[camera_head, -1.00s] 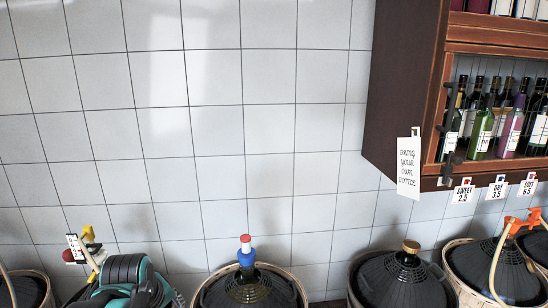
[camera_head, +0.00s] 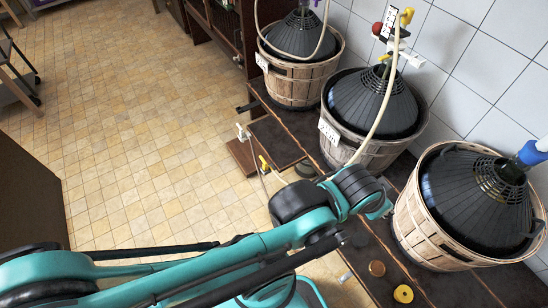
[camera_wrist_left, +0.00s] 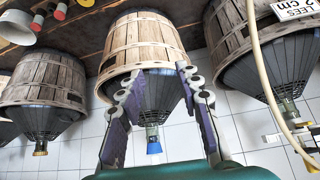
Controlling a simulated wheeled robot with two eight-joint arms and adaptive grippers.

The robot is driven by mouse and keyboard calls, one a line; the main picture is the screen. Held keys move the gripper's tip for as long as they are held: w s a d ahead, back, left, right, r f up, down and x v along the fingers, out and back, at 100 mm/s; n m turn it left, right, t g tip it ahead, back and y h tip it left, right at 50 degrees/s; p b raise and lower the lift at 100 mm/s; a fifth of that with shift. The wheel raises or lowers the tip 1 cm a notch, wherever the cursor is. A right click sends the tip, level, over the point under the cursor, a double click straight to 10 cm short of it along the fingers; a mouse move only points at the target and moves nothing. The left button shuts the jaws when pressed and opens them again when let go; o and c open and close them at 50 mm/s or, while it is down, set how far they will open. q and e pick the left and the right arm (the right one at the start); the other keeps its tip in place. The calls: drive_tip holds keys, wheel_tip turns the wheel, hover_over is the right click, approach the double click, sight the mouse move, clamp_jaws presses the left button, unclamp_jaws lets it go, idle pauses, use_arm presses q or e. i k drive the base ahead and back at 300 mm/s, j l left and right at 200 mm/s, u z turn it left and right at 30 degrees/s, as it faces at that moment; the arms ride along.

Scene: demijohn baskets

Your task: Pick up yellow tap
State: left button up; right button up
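A yellow tap handle (camera_head: 407,16) shows above the middle demijohn (camera_head: 372,100), next to a red part and a white fitting. A second small yellow tap (camera_head: 264,162) shows at the lower end of a hose, over the floor side of the bench. My left arm reaches in from the left in the head view; its gripper (camera_head: 378,207) is near the right demijohn's basket, its fingers mostly hidden. In the left wrist view my left gripper (camera_wrist_left: 160,78) is open and empty, with a demijohn with a blue cap beyond the fingers. My right gripper is not in view.
Basketed demijohns stand along the tiled wall: right (camera_head: 450,215), middle and far (camera_head: 300,75). A pale hose (camera_head: 383,95) hangs past the middle one. Loose caps, one yellow (camera_head: 403,293), lie on the dark bench (camera_head: 440,285). The tiled floor (camera_head: 150,120) at left is largely clear.

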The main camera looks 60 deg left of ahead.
sight(265, 168)
drive_tip(key=u, duration=2.25)
